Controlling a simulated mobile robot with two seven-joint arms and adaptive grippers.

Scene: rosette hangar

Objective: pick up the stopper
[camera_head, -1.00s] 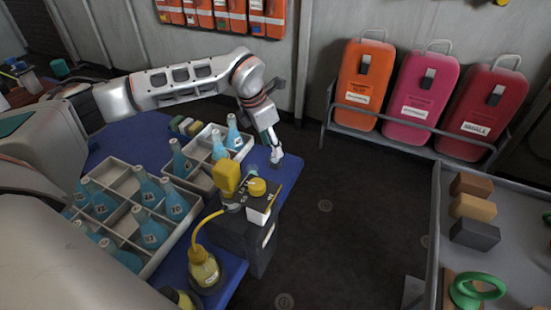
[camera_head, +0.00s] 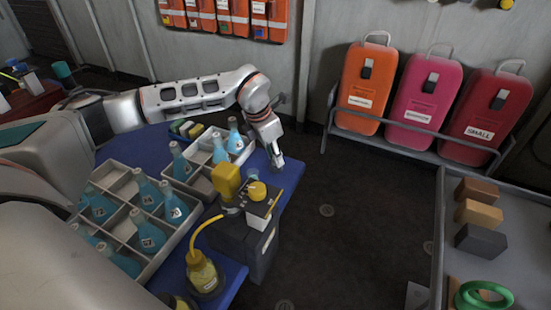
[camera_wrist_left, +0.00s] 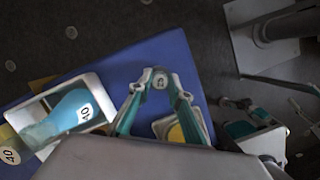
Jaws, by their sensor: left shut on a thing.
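My left gripper (camera_head: 276,162) is over the far right edge of the blue table (camera_head: 122,147). In the left wrist view its two fingers (camera_wrist_left: 160,82) close around a small pale stopper (camera_wrist_left: 160,79) with a dark mark on its end. In the head view the stopper is too small to make out clearly. Whether it still touches the table cannot be told. My right gripper is in neither view.
Blue bottles stand in a large divided crate (camera_head: 160,262) and a smaller one (camera_head: 203,187).

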